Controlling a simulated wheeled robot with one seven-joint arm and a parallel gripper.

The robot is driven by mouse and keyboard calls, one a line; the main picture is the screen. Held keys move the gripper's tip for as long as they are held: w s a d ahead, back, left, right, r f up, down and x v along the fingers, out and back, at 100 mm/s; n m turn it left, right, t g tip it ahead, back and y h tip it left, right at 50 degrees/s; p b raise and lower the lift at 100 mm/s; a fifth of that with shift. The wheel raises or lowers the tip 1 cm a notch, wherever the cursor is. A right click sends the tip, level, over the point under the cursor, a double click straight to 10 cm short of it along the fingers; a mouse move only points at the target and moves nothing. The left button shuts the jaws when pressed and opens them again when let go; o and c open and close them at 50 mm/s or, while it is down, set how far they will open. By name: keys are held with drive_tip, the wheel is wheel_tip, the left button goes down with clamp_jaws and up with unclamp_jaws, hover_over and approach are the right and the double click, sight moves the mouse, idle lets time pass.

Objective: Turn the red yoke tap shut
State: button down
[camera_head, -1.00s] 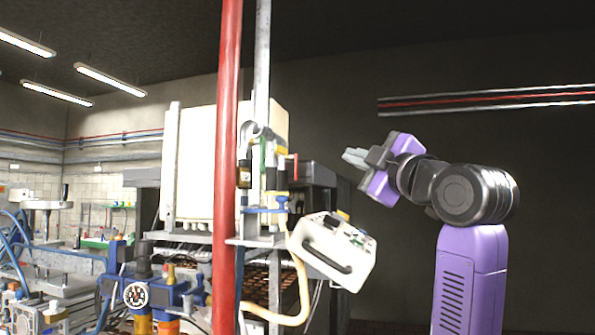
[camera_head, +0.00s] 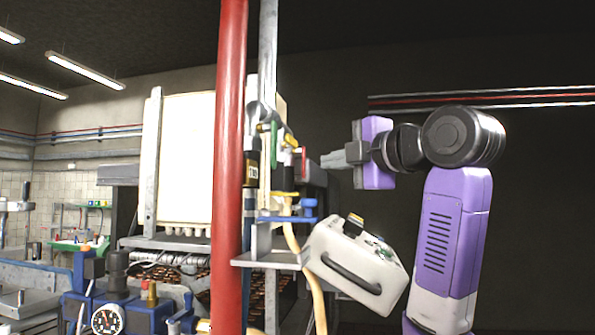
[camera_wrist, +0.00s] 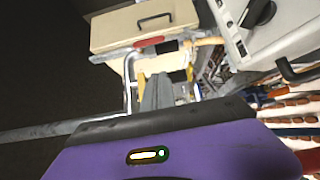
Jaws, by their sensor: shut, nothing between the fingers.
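The red yoke tap (camera_head: 304,158) shows as a small upright red piece on the right side of the valve cluster, just behind the red pipe. In the wrist view a red bar (camera_wrist: 148,42) lies across the fittings ahead of the fingertips and appears to be the same tap. My gripper (camera_head: 324,160) is shut and empty, pointing left and level with the tap. In the head view a small gap shows between the fingertips and the red piece. In the wrist view the fingers (camera_wrist: 158,82) point toward the fittings, just short of the red bar.
A thick red pipe (camera_head: 229,180) stands left of the valves. A green lever (camera_head: 274,140) and a blue fitting (camera_head: 309,207) are close to the tap. A white box with a black handle (camera_head: 357,262) hangs below my gripper.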

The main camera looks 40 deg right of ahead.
drive_tip(key=p, duration=0.4)
approach(304, 165)
drive_tip(key=w+a, duration=0.3)
drive_tip(key=w, duration=0.1)
drive_tip(key=w+d+p, duration=0.1)
drive_tip(key=w+d+f+p, duration=0.1)
drive_tip(key=w, duration=0.1)
drive_tip(key=shift+d, duration=0.4)
drive_tip(key=shift+s+f, duration=0.1)
